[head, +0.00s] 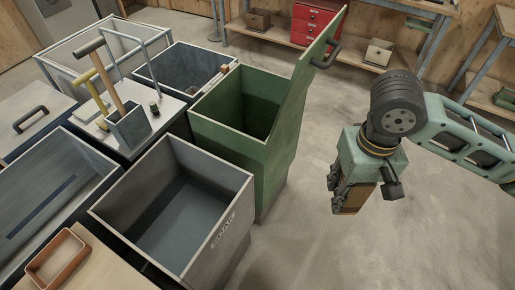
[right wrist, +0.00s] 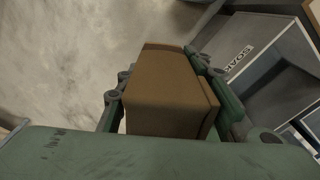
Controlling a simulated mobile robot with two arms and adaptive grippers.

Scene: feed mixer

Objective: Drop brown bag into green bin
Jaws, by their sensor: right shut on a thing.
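The green bin (head: 228,128) stands in the middle of the head view with its tall lid (head: 308,85) raised on its right side. The part of its inside that shows looks empty. My right gripper (head: 352,200) hangs to the right of the bin, pointing down over the floor. It is shut on the brown bag (right wrist: 162,88), which fills the space between the fingers in the right wrist view. In the head view only a small brown part of the bag (head: 356,198) shows below the gripper. My left gripper is not in view.
A grey open bin marked SOAK (head: 222,229) stands in front of the green bin. A dark blue bin (head: 183,68) and a holder with wooden-handled tools (head: 129,128) are to the left. The raised lid stands between my right gripper and the opening. The floor (head: 400,245) at right is clear.

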